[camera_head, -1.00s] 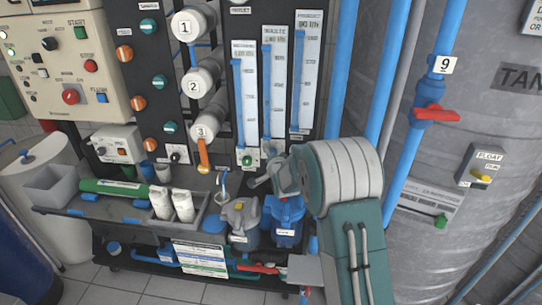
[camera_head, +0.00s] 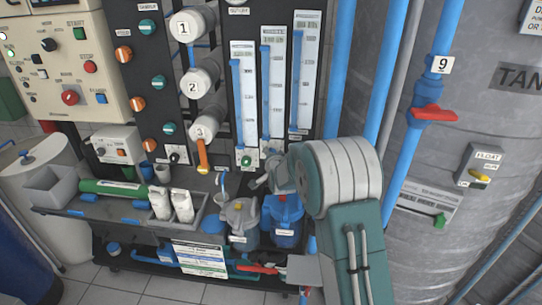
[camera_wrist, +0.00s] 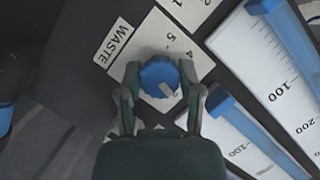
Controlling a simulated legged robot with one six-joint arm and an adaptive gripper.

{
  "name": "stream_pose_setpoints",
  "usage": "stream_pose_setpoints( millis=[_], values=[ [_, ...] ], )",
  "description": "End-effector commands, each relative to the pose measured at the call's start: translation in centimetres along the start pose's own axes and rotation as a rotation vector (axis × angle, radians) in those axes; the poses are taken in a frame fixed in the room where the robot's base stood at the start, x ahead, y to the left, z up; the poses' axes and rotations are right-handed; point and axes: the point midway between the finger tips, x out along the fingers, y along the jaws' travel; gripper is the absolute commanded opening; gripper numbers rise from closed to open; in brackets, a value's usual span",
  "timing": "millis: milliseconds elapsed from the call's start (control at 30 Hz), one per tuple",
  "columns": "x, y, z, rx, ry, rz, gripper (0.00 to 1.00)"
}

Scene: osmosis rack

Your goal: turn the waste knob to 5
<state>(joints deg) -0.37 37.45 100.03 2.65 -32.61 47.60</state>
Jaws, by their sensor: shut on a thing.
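The waste knob (camera_wrist: 160,78) is a round blue knob with a pale pointer mark on its face, in the middle of the wrist view. My gripper (camera_wrist: 161,88) is shut on the knob, one finger on each side. The pale mark lies toward the lower right of the knob's face; the setting it gives is unclear. In the head view my arm hides the knob.
Flow gauges with blue tubes (camera_head: 271,90) stand above and left of my arm; their scales (camera_wrist: 270,85) lie close right of the knob. Blue pipes and a red-handled valve (camera_head: 434,114) are at the right.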

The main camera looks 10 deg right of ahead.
Motion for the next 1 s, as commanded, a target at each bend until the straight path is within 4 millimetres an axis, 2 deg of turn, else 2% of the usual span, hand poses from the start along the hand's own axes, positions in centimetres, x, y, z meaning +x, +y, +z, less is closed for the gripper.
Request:
stream_pose_setpoints(
  millis=[1000],
  values=[
    [0.03,0.26,0.71,-0.738,-0.015,0.309,0.0]
  ],
)
